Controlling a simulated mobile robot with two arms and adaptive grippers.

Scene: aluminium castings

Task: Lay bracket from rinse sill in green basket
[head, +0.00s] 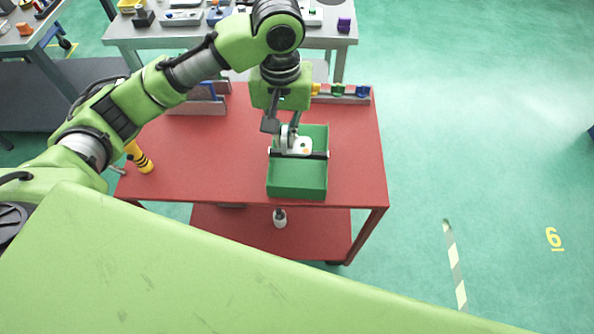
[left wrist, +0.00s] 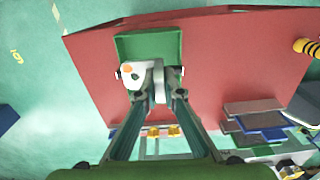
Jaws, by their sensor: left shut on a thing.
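The green basket (head: 297,178) stands on the red table, with a dark bar across its middle; it also shows in the left wrist view (left wrist: 166,42). My left gripper (head: 289,142) reaches down over the basket's far half. In the left wrist view my left gripper (left wrist: 160,92) is shut on a pale grey-white bracket (left wrist: 138,78) with an orange spot. The bracket (head: 302,146) is over or inside the basket, close to the bar. I cannot tell whether it touches the basket floor. The fingers hide part of it. My right gripper is not in view.
A grey rail (head: 343,97) with yellow, green and blue pieces lies along the table's far edge. Grey and blue trays (head: 203,104) lie at the far left. A yellow-black striped item (head: 140,158) is at the left edge. The table right of the basket is clear.

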